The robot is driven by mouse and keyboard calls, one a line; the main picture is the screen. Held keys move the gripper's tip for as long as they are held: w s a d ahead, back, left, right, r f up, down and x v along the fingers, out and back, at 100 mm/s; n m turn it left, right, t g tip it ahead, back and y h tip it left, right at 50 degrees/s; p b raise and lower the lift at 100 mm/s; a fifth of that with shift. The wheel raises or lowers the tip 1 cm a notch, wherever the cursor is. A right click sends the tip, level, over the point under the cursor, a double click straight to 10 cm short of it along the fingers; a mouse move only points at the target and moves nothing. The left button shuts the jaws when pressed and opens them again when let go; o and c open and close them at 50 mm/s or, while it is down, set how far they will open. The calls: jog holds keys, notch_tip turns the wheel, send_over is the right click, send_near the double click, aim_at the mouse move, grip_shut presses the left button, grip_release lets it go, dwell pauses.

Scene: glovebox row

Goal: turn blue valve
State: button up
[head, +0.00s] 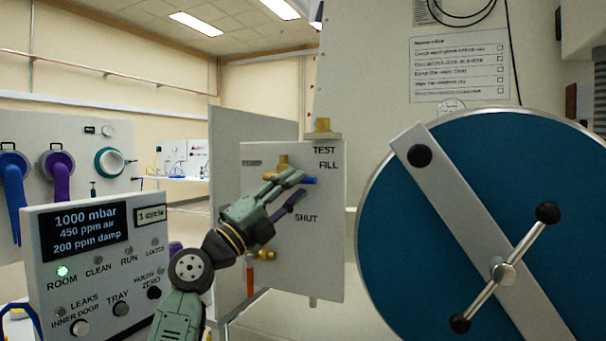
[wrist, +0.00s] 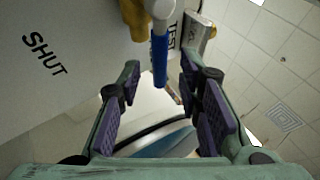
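The blue valve handle (head: 310,180) is on the white panel (head: 322,255) marked TEST, FILL and SHUT. It sticks out to the right just below the word FILL, with brass fittings (head: 283,162) beside it. Most of it is hidden behind my gripper in the head view. In the wrist view the blue handle (wrist: 159,62) hangs between the tips of my fingers, with a gap on each side. My gripper (head: 302,183) is open at the panel; its purple-padded fingers show spread in the wrist view (wrist: 159,80). I see no contact with the handle.
A big round blue door (head: 400,240) with a grey bar and a black-knobbed handle (head: 503,272) stands close on the right. A control box (head: 85,260) reading 1000 mbar stands at the left front. Glove ports (head: 57,165) are on the panel behind it.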

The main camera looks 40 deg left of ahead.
jog(key=shift+p+x, duration=0.3)
jog(key=shift+x, duration=1.3)
grip_shut()
